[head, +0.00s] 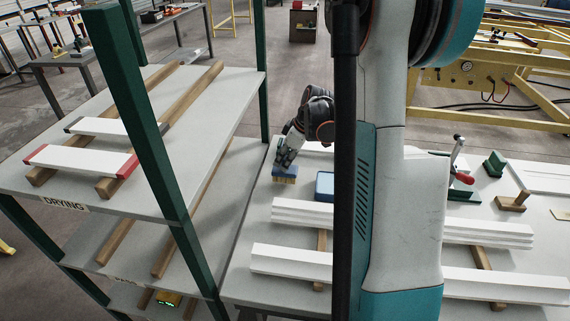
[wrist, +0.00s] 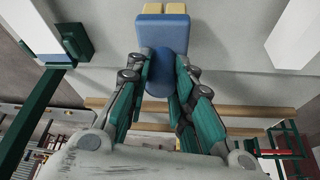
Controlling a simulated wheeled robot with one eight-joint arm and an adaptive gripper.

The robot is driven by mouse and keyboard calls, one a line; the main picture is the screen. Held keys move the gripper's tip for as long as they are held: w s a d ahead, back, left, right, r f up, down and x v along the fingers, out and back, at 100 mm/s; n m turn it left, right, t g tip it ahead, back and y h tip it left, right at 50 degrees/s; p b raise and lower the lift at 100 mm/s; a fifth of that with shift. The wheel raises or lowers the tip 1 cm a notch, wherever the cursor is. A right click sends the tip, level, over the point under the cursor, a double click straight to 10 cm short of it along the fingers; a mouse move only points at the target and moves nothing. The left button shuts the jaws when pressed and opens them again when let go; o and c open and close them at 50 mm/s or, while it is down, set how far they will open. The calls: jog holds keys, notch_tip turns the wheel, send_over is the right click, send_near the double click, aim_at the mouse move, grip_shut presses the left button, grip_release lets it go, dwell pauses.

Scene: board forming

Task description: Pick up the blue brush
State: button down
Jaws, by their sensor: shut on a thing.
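The blue brush (head: 286,174) has a blue body and pale yellow bristles pointing down. It is at the left end of the white worktable in the head view. My gripper (head: 287,154) is above it, with its fingers closed around its upper part. In the wrist view, the brush (wrist: 162,32) sits between the green-padded fingers of my gripper (wrist: 162,66), with its rounded blue handle between them and its bristles at the top edge. I cannot tell whether the bristles touch the tabletop.
A blue box-like item (head: 324,185) lies just right of the brush. White boards (head: 290,262) rest on wooden strips in front. A green-posted drying rack (head: 215,120) stands close on the left. A red-handled clamp (head: 462,178) and green blocks (head: 495,163) lie to the right.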

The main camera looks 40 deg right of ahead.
notch_tip(320, 180, up, 18)
jog(key=p, duration=0.4)
jog(key=shift+f, duration=0.15)
